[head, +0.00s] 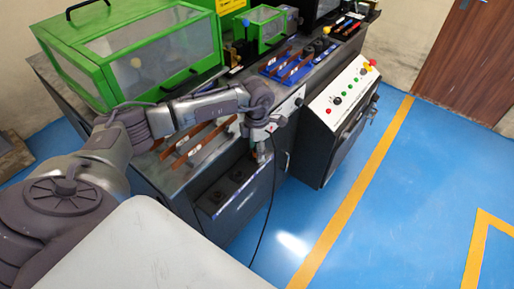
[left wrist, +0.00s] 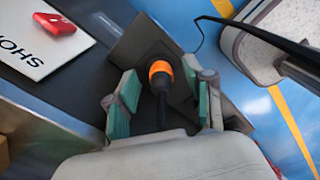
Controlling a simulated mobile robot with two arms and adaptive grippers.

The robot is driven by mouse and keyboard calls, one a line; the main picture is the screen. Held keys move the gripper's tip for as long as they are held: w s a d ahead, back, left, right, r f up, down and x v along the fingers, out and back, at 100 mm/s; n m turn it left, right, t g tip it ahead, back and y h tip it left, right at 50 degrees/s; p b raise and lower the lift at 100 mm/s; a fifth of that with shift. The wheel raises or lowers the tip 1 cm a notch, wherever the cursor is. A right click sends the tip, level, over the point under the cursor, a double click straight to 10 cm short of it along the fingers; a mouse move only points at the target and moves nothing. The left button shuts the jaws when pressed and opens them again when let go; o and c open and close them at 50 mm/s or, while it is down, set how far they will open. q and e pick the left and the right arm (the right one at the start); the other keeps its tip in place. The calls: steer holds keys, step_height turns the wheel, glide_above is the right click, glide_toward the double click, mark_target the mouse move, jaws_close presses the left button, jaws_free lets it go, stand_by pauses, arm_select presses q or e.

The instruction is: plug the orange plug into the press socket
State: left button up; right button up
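The orange plug (left wrist: 160,76), with a black body and a black cable, is in the middle of the left wrist view, in front of a dark plate (left wrist: 136,42). My left gripper (left wrist: 160,88) has its two green-padded fingers on either side of the plug, with a visible gap on each side. In the head view my left gripper (head: 262,156) points down at the bench's front edge and hides the plug. I cannot make out for sure which fitting is the press socket. My right gripper is in neither view.
A dark ledge (head: 225,190) with round fittings sticks out from the bench front. A black cable (head: 266,222) hangs to the blue floor. Green machine housings (head: 150,55), copper bars (head: 198,144) and a control panel (head: 338,94) stand around. The floor on the right is clear.

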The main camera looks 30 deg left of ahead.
arm_select(q)
steer(key=shift+r, duration=0.1)
step_height(320, 180, up, 12)
steer(key=shift+f, duration=0.1)
stand_by(0.5)
stand_by(0.4)
